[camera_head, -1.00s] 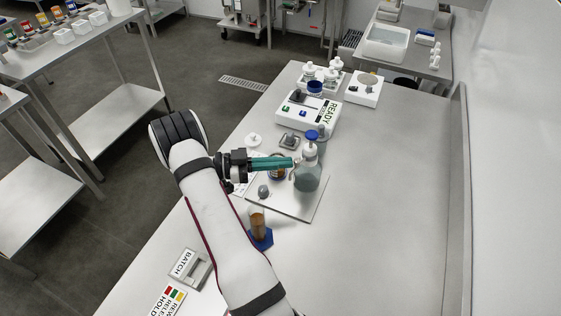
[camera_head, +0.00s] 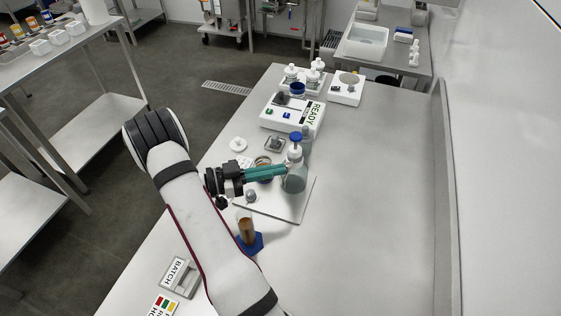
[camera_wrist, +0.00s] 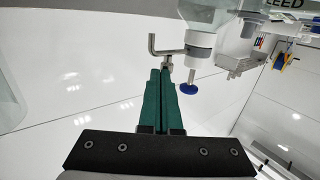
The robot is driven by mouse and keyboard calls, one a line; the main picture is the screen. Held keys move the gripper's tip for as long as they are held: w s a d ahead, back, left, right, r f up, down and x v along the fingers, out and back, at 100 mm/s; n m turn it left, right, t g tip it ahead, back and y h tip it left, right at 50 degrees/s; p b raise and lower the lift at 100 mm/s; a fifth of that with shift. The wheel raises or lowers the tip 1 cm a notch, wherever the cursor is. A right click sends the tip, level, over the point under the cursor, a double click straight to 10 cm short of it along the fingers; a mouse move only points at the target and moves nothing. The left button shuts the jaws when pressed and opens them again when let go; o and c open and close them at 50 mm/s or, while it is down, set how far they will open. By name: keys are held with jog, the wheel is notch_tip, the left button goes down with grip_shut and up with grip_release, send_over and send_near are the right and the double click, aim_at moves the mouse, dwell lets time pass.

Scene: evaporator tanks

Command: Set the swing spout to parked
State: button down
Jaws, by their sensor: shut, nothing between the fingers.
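A glass vessel with a blue-topped white neck (camera_head: 295,178) stands on a pale board on the bench. In the wrist view the swing spout (camera_wrist: 153,46) is a bent metal tube. It runs sideways from the white collar (camera_wrist: 200,42), above a blue knob (camera_wrist: 190,88) in the picture. My gripper (camera_head: 286,170) has teal fingers, shut and empty, reaching from the left to the vessel. In the wrist view the fingertips (camera_wrist: 163,73) are close to the spout's tube, by a small metal piece. I cannot tell whether they touch. The spout is not clear in the head view.
An amber-filled tube in a blue base (camera_head: 247,232) stands near my arm. A READY box (camera_head: 293,112) and a white rack of bottles (camera_head: 303,78) are behind the vessel. A BATCH holder (camera_head: 178,277) is at the front. The bench's right side is clear.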

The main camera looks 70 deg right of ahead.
jog(key=s+a+r, duration=0.2)
jog(key=s+r, duration=0.9)
jog(key=s, duration=0.1)
jog(key=w+a+n+t+y, duration=0.3)
jog(key=a+n, duration=0.4)
jog(key=a, duration=0.5)
jog(key=w+a+f+n+t+y, duration=0.1)
jog(key=w+a+n+t+y, duration=0.3)
jog(key=a+n, duration=0.4)
jog(key=w+a+f+n+t+y, duration=0.1)
jog(key=w+a+n+t+y, duration=0.2)
jog(key=a, duration=1.4)
jog(key=n+t+y, duration=0.2)
jog(key=n+t, duration=0.1)
jog(key=n, duration=0.2)
jog(key=shift+w+a+f+t, duration=0.15)
jog(key=shift+w+t, duration=0.25)
